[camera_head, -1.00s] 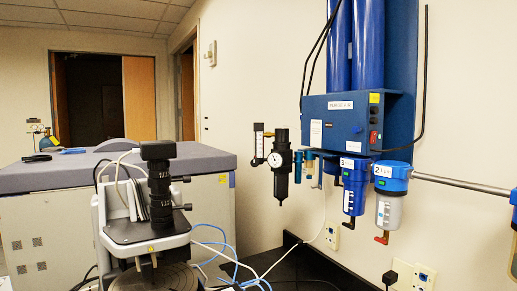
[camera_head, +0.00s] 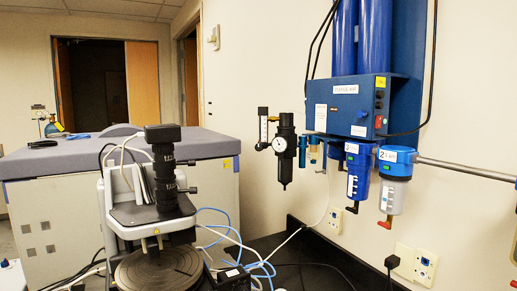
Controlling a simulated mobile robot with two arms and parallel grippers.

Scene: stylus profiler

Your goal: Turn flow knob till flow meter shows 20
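The flow meter (camera_head: 263,125) is a small upright white gauge with dark ends, mounted on the wall left of the black regulator. A small dark knob (camera_head: 260,146) sits at its lower end and seems to be the flow knob. The meter's scale is too small to read. A round white pressure gauge (camera_head: 279,145) is on the front of the black regulator (camera_head: 286,152), just to the right. Neither of my grippers is in view.
A microscope-like instrument (camera_head: 163,165) with a round stage stands in front, left of the meter. Blue and white tubes lie on the black bench (camera_head: 315,268). A blue purge-air unit (camera_head: 345,100) with filter bowls hangs on the right.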

